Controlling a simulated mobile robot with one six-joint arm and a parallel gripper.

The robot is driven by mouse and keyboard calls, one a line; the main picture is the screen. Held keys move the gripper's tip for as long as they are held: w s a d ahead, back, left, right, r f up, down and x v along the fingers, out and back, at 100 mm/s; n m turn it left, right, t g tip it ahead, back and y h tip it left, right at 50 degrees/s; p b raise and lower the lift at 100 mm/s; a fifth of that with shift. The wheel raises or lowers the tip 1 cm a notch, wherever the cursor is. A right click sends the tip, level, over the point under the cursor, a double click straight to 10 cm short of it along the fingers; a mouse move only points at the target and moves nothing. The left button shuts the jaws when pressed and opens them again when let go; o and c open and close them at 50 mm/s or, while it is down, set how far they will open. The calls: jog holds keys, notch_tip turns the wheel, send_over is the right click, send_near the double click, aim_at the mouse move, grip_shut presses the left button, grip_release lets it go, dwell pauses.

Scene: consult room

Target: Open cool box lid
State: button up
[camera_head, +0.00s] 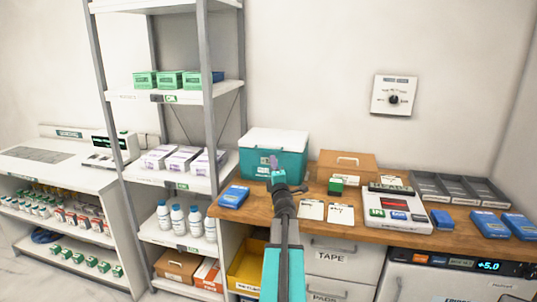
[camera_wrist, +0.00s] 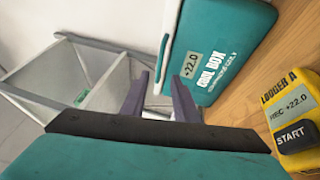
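The cool box (camera_head: 290,166) is teal with a white lid (camera_head: 275,136) and stands at the left end of the wooden counter. The lid looks shut. In the wrist view the cool box (camera_wrist: 222,45) shows turned sideways, with its label reading +22.0 and the white lid edge (camera_wrist: 169,45) along its left side. My gripper (camera_head: 273,160) is in front of the box. In the wrist view its two purple fingers (camera_wrist: 158,85) are apart with nothing between them. They point toward the lid edge. I cannot tell whether they touch the box.
A yellow logger (camera_wrist: 292,128) lies on the counter close to the box. A blue pack (camera_head: 233,197) lies at the counter's left front edge. An orange-brown case (camera_head: 345,168) stands right of the box, and a metal shelf rack (camera_head: 208,95) stands to its left.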

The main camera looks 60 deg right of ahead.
aim_at(269, 150)
jog(key=shift+p+x, duration=1)
jog(key=shift+x, duration=4.2)
grip_shut()
